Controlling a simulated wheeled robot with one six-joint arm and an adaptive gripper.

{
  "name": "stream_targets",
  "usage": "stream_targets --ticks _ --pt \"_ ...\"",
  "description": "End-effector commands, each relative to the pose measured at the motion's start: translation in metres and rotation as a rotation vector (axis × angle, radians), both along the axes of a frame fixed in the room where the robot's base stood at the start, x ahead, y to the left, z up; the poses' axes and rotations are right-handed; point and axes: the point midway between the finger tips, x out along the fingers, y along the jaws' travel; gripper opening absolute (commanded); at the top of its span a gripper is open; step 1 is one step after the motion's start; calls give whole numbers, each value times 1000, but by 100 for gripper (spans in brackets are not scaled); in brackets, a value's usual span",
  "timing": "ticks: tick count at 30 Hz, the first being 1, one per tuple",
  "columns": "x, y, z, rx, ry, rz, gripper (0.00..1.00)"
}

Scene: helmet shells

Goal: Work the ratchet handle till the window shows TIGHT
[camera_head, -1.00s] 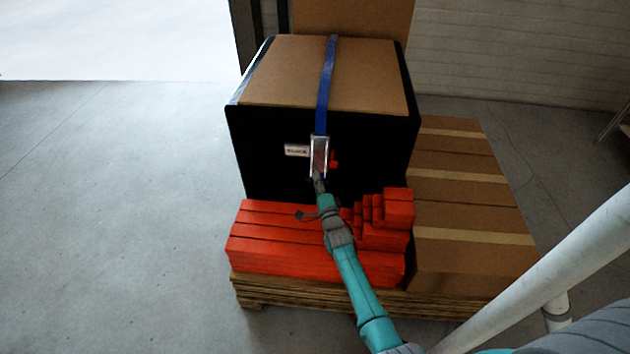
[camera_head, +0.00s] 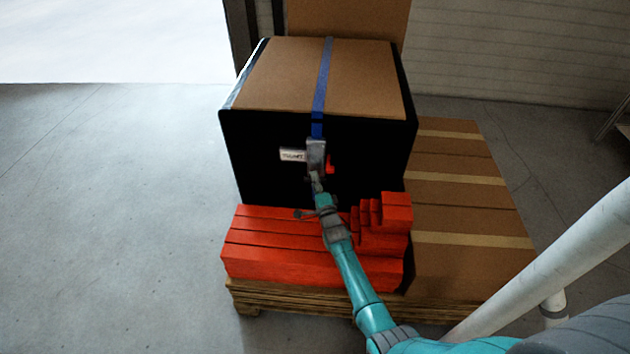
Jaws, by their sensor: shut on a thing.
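The ratchet (camera_head: 316,152) is a grey metal piece on the dark front face of a strapped box, at the lower end of a blue strap (camera_head: 321,90). A small white window (camera_head: 292,155) sits just left of it. Its dark lettering is small and blurred but looks like TIGHT. A red part (camera_head: 330,165) shows at the ratchet's right side. My gripper (camera_head: 316,179) is at the lower end of the ratchet handle and shut on it. The fingertips are small and partly hard to make out.
The strapped box (camera_head: 245,150) has a brown top. Red blocks (camera_head: 290,262), some stacked in steps, lie below my gripper on a wooden pallet (camera_head: 250,296). Brown cartons (camera_head: 465,200) stand at the right. The floor at left is clear.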

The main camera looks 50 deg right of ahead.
Motion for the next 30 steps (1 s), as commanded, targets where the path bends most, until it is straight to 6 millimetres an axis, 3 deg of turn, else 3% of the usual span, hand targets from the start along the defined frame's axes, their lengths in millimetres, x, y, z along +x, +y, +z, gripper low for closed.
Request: stream_targets --ticks 6,7,9,10,22,30 --pt "-1 -1 0 2 0 -2 0" --pt "-1 -1 0 2 0 -2 24" --pt "-1 -1 0 2 0 -2 41" --pt "-1 -1 0 2 0 -2 45" --pt "-5 2 -2 1 2 -1 45" --pt "-40 22 -10 2 3 -1 45"
